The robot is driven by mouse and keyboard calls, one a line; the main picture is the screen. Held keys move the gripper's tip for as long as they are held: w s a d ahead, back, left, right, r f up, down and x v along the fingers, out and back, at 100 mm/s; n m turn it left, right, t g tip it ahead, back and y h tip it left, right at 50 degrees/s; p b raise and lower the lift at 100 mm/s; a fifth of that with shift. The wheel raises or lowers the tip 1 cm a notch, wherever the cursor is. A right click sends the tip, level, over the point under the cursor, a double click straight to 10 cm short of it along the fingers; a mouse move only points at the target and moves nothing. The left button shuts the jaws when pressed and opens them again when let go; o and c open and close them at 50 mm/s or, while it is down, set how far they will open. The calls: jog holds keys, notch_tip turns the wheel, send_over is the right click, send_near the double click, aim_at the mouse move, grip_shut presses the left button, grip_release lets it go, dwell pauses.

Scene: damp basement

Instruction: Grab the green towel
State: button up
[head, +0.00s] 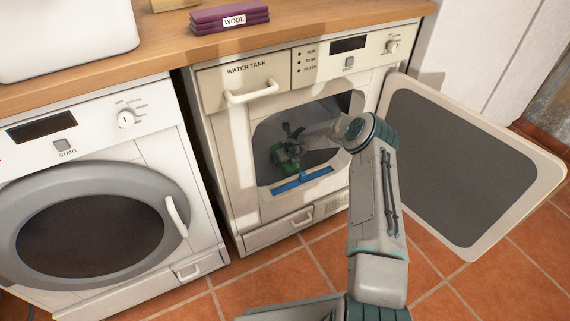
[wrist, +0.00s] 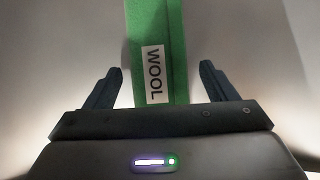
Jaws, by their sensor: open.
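The green towel (wrist: 179,40) lies inside the open front-loading machine and carries a white label reading WOOL. In the wrist view it runs up from between my fingers to the top edge. In the head view only small green parts of it (head: 289,167) show past my gripper (head: 284,155). My gripper reaches through the machine's opening. In the wrist view my gripper (wrist: 157,88) is open, one dark finger on each side of the towel, with a gap on both sides. The towel's near end is hidden behind the gripper body.
The machine (head: 225,130) has its door (head: 460,165) swung wide open to the right. A blue strip (head: 302,180) lies at the opening's lower edge. A closed white washer (head: 90,215) stands at left. A folded purple cloth (head: 230,17) labelled WOOL lies on the wooden counter (head: 150,62).

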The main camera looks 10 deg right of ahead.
jog(key=shift+c, duration=0.3)
jog(key=c, duration=1.1)
jog(key=shift+r, duration=0.2)
jog(key=shift+r+p, duration=0.55)
jog(key=shift+p, duration=0.2)
notch_tip(320, 180, up, 3)
jog(key=p, duration=0.2)
jog(key=shift+p, duration=0.4)
jog(key=shift+w+d+r+b, duration=0.2)
jog(key=shift+w+d+r, duration=0.9)
jog(key=shift+d, duration=0.55)
jog(key=shift+w+d+r+b, duration=0.25)
jog(key=shift+w+d+r, duration=0.8)
jog(key=shift+d, duration=0.55)
jog(key=shift+w+d+r+b, duration=0.2)
jog(key=shift+w+d+r, duration=0.9)
jog(key=shift+d, duration=0.55)
